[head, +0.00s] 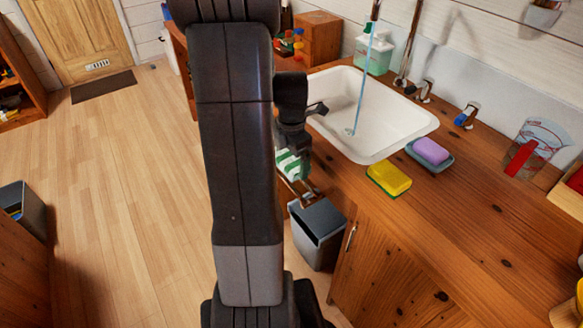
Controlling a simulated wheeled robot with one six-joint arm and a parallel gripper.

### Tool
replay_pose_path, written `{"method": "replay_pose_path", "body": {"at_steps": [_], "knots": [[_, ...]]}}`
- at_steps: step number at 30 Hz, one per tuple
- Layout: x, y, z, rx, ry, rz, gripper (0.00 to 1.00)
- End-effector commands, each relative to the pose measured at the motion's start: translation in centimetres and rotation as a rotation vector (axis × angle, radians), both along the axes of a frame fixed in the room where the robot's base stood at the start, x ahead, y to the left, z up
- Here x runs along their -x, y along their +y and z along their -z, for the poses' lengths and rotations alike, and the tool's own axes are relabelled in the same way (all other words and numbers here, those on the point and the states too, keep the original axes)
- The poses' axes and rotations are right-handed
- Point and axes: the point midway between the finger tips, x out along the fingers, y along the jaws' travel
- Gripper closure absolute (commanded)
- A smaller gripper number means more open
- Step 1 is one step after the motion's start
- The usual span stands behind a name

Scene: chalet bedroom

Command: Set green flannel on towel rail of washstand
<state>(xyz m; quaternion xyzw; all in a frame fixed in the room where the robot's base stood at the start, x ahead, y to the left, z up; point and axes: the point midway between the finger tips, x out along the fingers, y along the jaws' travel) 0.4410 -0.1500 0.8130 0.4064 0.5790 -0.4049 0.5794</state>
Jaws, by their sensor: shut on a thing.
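My gripper (297,150), partly behind my own arm, is shut on the green flannel (288,166). The flannel is green and white striped and hangs below the fingers at the front left side of the washstand (470,215). The towel rail (307,192) shows only as a short metal piece just below and right of the flannel, by the washstand's front. My arm hides much of both. I cannot tell whether the flannel touches the rail.
A white basin (385,122) is set in the wooden top. A yellow sponge (389,179), a purple soap on a dish (431,151) and a measuring jug (533,149) stand right of my gripper. A grey bin (318,234) stands below the rail.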

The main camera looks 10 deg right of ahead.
Motion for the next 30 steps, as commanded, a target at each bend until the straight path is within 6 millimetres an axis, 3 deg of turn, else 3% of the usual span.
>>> {"method": "replay_pose_path", "body": {"at_steps": [3,6,19,20,30], "knots": [[0.1,0.0,2.3,-0.001,0.005,0.0,0.31],[0.1,0.0,3.3,-0.001,0.004,0.0,0.31],[0.0,0.0,3.9,-0.001,0.001,0.0,0.31],[0.0,0.0,3.7,-0.001,0.001,0.0,0.0],[0.0,0.0,3.2,0.0,0.001,0.0,0.0]]}}
